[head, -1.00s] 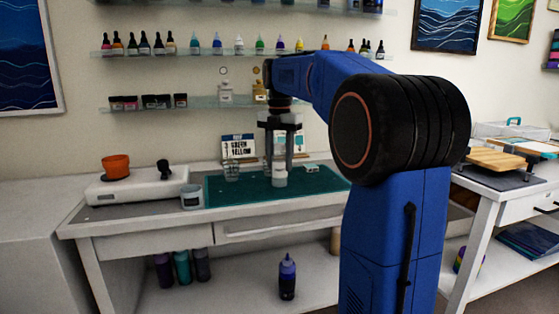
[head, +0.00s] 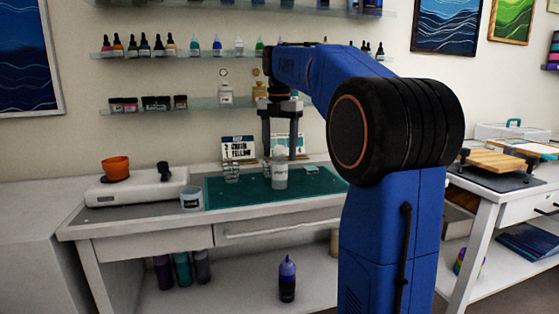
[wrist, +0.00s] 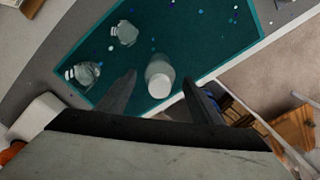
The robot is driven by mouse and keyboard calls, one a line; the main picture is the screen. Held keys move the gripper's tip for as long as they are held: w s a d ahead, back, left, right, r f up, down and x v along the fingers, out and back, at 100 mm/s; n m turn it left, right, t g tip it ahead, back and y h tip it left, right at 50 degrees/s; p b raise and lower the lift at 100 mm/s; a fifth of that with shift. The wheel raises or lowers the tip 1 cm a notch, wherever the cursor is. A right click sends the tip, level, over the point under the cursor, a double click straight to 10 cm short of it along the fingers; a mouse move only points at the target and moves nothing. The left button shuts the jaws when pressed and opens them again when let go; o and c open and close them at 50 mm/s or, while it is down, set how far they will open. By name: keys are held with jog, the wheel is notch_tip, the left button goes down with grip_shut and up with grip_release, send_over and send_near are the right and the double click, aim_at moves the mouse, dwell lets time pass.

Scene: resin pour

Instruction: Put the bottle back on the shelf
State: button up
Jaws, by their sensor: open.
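A pale translucent bottle (head: 279,173) with a white top stands upright on the teal mat (head: 235,195) on the workbench. In the wrist view the bottle (wrist: 159,76) is seen from above, between and beyond my fingertips. My gripper (head: 279,145) points straight down above the bottle, its fingers apart on either side of the bottle's top; it also shows in the wrist view (wrist: 158,82). It is open and holds nothing. On the wall behind are a lower glass shelf (head: 200,107) and an upper glass shelf (head: 200,54).
Clear cups (head: 231,172) stand left of the bottle on the mat. A labelled tub (head: 191,197) and a white scale (head: 130,188) with an orange cup (head: 116,167) are farther left. Cards (head: 238,147) stand behind. The lower shelf holds jars (head: 157,101) and two bottles.

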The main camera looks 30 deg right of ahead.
notch_tip(320, 180, up, 8)
dwell(0.4)
